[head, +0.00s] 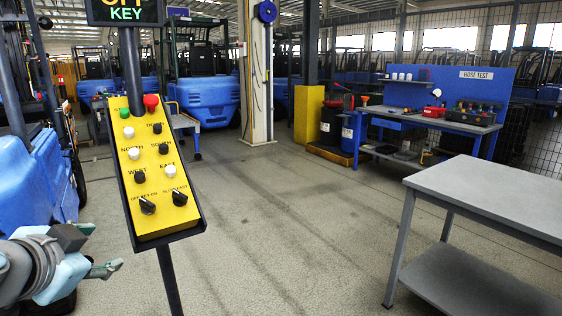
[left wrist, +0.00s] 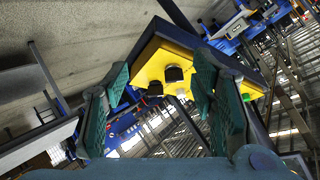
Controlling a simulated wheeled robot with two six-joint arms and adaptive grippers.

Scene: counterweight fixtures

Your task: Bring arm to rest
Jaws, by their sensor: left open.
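My left gripper (head: 97,250) is at the lower left of the head view, low and left of a yellow control panel (head: 148,212). Its green fingers are spread apart with nothing between them. In the left wrist view the open fingers (left wrist: 160,82) frame the panel's end (left wrist: 152,62), with its black knobs beyond the fingertips. I see no contact between fingers and panel. The panel is tilted on a dark post and carries a red button, a green button, white and black buttons and two black rotary knobs. My right gripper is in neither view.
A grey table (head: 495,196) with a lower shelf stands at the right. A blue workbench (head: 430,122) with tools is behind it. Blue forklifts (head: 205,98) line the back, and a blue vehicle (head: 40,175) is close at left. The middle floor is clear.

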